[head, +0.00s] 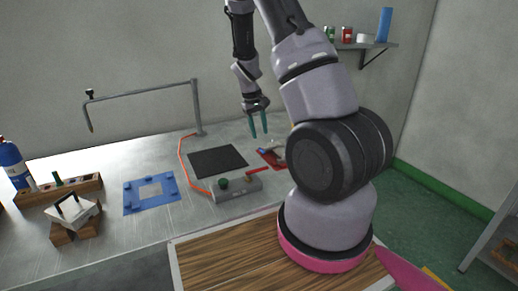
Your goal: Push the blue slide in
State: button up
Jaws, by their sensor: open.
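A flat blue frame (129,197) with small blue knobs and a square opening in its middle lies on the grey metal table, left of centre. I cannot tell whether any part of it is the blue slide. A small red item (268,155), with something pale on it, lies on the table to the right, partly hidden by my arm. My gripper (258,125) has teal fingers pointing down, apart and empty. It hangs above the table near the red item, well to the right of the blue frame and not touching it.
A black mat (217,161) lies mid-table. A grey box (236,188) with a green knob and red lever joins an orange hose (181,160). A wooden rack (75,188), a white piece (75,212) on wooden blocks and a blue bottle (12,163) stand left.

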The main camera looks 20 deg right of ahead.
aim_at(264, 152)
jog(key=f, duration=0.2)
jog(key=d+f, duration=0.1)
jog(key=f, duration=0.5)
jog(key=shift+d+f, duration=0.2)
jog(key=shift+d, duration=0.2)
grip_shut()
dwell(0.9)
